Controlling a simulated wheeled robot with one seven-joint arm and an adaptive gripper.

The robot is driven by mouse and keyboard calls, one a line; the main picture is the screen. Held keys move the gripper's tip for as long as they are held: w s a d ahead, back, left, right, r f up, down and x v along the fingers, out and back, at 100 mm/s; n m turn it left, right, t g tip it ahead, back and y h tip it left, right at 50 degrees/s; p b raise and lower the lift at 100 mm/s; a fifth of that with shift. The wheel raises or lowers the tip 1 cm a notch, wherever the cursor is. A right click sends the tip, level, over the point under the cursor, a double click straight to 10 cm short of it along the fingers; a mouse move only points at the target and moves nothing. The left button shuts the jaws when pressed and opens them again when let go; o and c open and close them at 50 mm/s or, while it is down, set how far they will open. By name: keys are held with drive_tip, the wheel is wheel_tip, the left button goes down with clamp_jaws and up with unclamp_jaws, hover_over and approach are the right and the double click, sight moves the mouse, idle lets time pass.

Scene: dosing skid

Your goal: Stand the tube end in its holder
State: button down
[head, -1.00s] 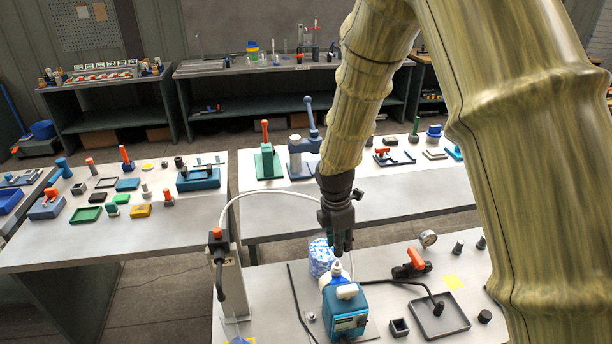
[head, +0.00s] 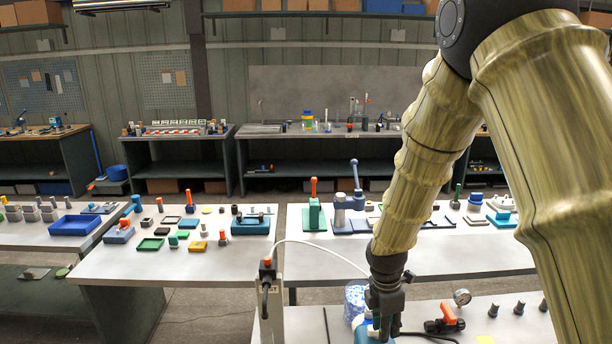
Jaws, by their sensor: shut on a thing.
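A thin white tube (head: 318,245) arcs from the top of a grey post (head: 270,312) at the lower middle of the head view down toward my gripper (head: 381,328). My gripper points down and is shut on what looks like the tube end. The fingers cover the held piece, so its shape and tilt cannot be made out. Just below and behind the fingers are a blue pump unit (head: 362,334) and its white top (head: 357,321), partly cut off by the lower edge. I cannot pick out the tube end's holder.
A blue-and-white jar (head: 354,300) stands close left of my gripper. A red-handled valve (head: 446,320), a gauge (head: 462,297) and several dark knobs (head: 519,308) are to the right. A black cable runs nearby. Benches with many small parts stand behind.

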drive_tip(key=shift+w+a+f+m, duration=0.15)
drive_tip(key=shift+f+m, duration=0.45)
drive_tip(key=shift+w+a+f+m, duration=0.1)
drive_tip(key=shift+f+m, duration=0.5)
drive_tip(key=shift+s+f+m+g, duration=0.15)
drive_tip(key=shift+s+m+g, duration=0.1)
drive_tip(key=shift+m+g, duration=0.05)
drive_tip(key=s+f+m+b, duration=0.1)
drive_tip(key=s+f+m, duration=0.1)
drive_tip(key=f+m, duration=0.3)
drive_tip(key=s+f+m+y+b, duration=0.1)
drive_tip(key=s+f+m+b, duration=0.1)
drive_tip(key=f+m, duration=0.3)
drive_tip(key=s+a+f+m+g+b, duration=0.1)
drive_tip(key=s+f+m, duration=0.1)
drive_tip(key=f+m, duration=0.3)
drive_tip(key=shift+s+a+m, duration=0.1)
drive_tip(key=shift+s+m, duration=0.05)
drive_tip(key=shift+m, duration=1.05)
